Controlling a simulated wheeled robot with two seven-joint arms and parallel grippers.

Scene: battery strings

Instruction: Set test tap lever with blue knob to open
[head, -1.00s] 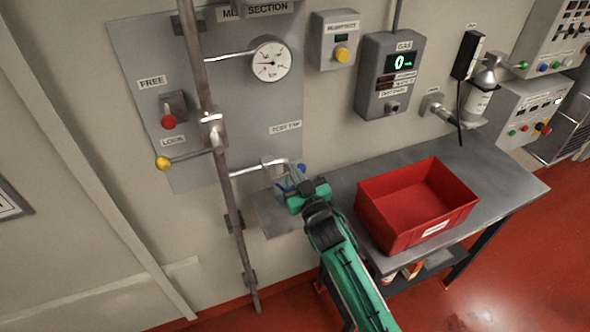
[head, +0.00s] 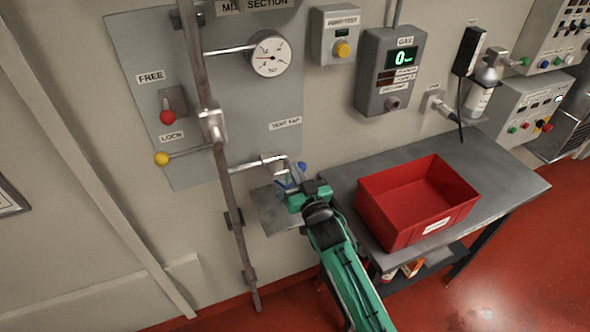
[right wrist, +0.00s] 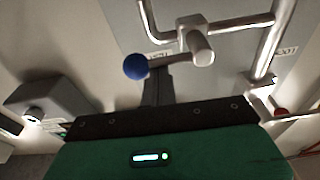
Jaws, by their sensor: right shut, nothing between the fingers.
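The test tap (head: 271,160) sits on a thin pipe under the "TEST TAP" label on the grey wall panel. Its lever ends in a blue knob (head: 301,167). In the right wrist view the blue knob (right wrist: 136,66) is at the left end of the short lever, with the tap body (right wrist: 197,44) to its right. My right gripper (head: 287,186) is shut and empty, close by the tap and the knob. In the right wrist view its dark fingers (right wrist: 157,85) are just beside the knob; I cannot tell whether they touch it. My left gripper is out of view.
A yellow-knobbed lever (head: 162,158) is on the vertical pipe (head: 228,190) to the left. A red-knobbed switch (head: 167,116) and a gauge (head: 270,54) are above. A red bin (head: 430,230) stands on the metal table (head: 505,172). A grey tray (head: 268,213) is below the tap.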

